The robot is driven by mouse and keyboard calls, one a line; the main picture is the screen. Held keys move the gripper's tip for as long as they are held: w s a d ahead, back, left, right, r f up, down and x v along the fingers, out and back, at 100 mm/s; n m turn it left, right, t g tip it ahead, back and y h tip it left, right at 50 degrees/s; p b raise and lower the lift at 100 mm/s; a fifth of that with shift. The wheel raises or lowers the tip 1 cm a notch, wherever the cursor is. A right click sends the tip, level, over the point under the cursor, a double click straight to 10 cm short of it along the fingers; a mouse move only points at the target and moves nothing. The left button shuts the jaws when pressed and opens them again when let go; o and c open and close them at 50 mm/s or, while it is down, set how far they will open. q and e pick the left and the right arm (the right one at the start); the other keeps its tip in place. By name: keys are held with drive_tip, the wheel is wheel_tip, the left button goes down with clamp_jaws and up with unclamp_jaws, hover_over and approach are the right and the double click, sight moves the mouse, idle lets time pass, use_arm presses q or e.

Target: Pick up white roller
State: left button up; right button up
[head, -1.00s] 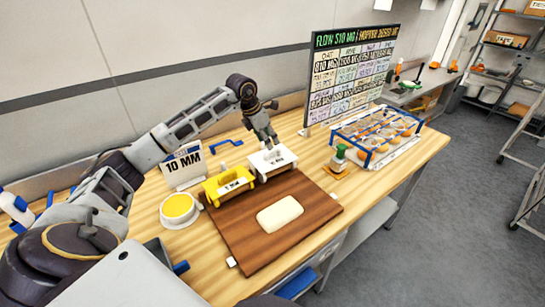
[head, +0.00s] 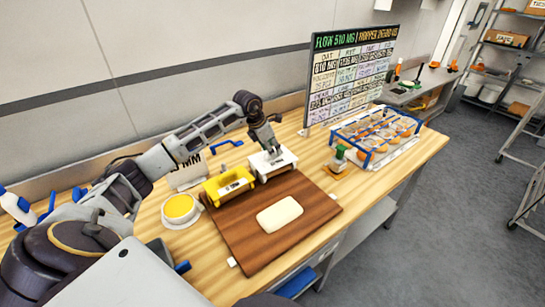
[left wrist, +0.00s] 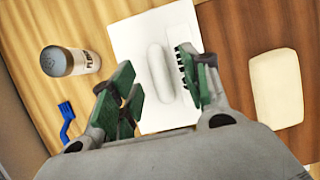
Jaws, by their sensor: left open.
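In the left wrist view the white roller's rounded grip bar (left wrist: 160,74) lies between the open green-padded fingers of my left gripper (left wrist: 158,84). The fingers are on both sides of the bar; I cannot tell whether either touches it. My right gripper is not in view.
Pale dough (head: 280,214) lies on the brown board (head: 242,240). A bowl of yellow stuff (head: 180,208) is at left. A flour shaker (left wrist: 70,62) shows in the left wrist view. A blue-framed rack (head: 378,136), a green-topped item (head: 338,158) and the sign board (head: 352,78) stand at right.

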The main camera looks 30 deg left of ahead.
use_arm(q)
drive_tip(key=shift+x, duration=0.9)
drive_tip(key=shift+r, duration=0.1)
clamp_jaws()
